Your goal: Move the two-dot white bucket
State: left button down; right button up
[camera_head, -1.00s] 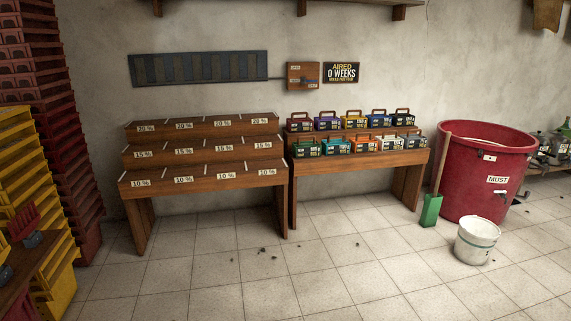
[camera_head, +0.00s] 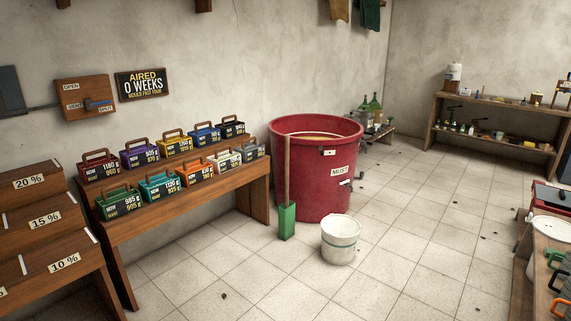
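A white bucket (camera_head: 340,240) stands upright on the tiled floor in front of the red must tub (camera_head: 311,172). Neither of my grippers shows in the head view.
A green shovel (camera_head: 287,219) leans on the tub. A wooden bench (camera_head: 196,205) with several coloured crates stands left, beside stepped shelves (camera_head: 50,243) labelled in percent. A shelf (camera_head: 490,135) with small items stands at the back right. The middle floor is open.

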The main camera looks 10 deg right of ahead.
aim_at(338, 249)
jog(key=i+l+z, duration=0.25)
jog(key=i+z, duration=0.15)
jog(key=i+l+z, duration=0.15)
jog(key=i+z, duration=0.6)
jog(key=i+j+z, duration=0.15)
jog(key=i+z, duration=0.25)
jog(key=i, duration=0.15)
